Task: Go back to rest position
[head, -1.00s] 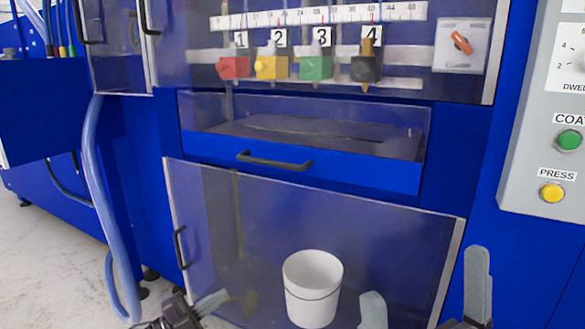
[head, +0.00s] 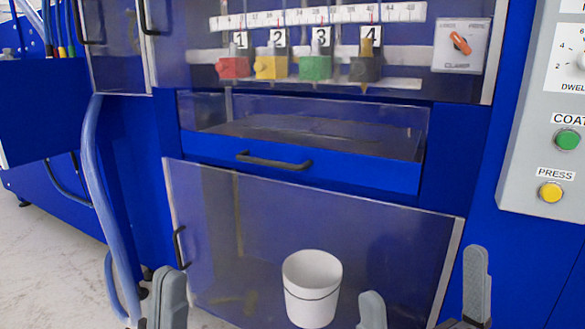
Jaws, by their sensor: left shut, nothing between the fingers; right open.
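My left gripper (head: 168,292) is at the bottom left, with its grey fingers pointing up and shut, nothing visible between them. It is in front of the lower left corner of the clear lower door. My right gripper (head: 425,290) is at the bottom right, with its two grey fingers wide apart and nothing between them. It is in front of the door's lower right part. Both grippers are cut off by the lower picture edge, and the arms are hidden.
The blue machine has a clear lower door (head: 395,225) with a white bucket (head: 312,275) behind it. Above is a drawer with a black handle (head: 273,161). A grey control panel (head: 520,165) is at right. A blue hose (head: 91,170) hangs at left above pale floor.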

